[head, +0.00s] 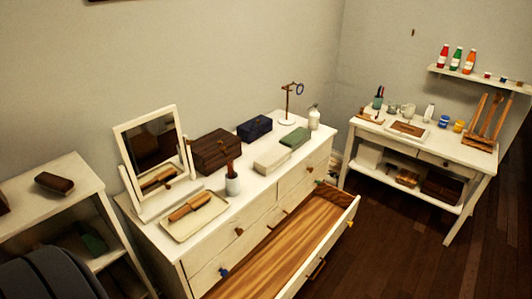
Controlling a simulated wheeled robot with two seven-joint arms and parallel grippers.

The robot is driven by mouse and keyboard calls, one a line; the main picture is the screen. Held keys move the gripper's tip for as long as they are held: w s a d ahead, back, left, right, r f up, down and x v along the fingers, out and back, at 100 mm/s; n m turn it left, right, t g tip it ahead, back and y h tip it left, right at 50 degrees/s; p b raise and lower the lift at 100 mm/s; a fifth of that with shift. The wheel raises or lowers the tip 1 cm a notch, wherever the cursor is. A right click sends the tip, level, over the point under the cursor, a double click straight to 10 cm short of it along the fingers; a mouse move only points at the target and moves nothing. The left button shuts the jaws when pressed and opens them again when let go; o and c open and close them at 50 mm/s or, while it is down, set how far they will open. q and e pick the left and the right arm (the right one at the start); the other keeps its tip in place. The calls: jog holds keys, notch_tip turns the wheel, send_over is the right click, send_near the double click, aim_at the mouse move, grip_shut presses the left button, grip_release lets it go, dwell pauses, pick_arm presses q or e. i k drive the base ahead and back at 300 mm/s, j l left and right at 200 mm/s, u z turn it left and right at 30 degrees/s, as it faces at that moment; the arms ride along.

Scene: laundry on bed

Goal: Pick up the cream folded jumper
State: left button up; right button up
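I see nothing that is clearly a cream folded jumper. A low cream block (272,162) lies on the dresser top, beside a flat green one (295,137); I cannot tell whether either is folded cloth or a box. The white dresser (208,262) has one wide drawer pulled open (285,250), and the striped wooden bottom that shows in it is bare. Neither of my grippers is in view.
The dresser top also holds a tilting mirror (152,150), a tray (193,216), a brown box (215,150), a blue box (254,128) and a ring stand (288,105). A white table (460,155) stands at right. Dark wooden floor (390,250) lies clear between.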

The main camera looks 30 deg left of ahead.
aim_at(268, 162)
jog(key=i+l+u, duration=0.35)
jog(key=i, duration=0.4)
jog(key=i+l+u, duration=0.4)
jog(key=i+l, duration=0.3)
jog(key=i+l+u, duration=0.25)
jog(key=l, duration=0.4)
jog(key=i+l+u, duration=0.1)
jog(key=i+l, duration=0.2)
jog(key=i+l+u, duration=0.15)
jog(key=l, duration=0.2)
jog(key=i+l+u, duration=0.1)
jog(key=l, duration=0.3)
jog(key=k+l+u, duration=0.15)
jog(key=l, duration=0.25)
jog(key=l+u, duration=0.15)
jog(key=l, duration=0.3)
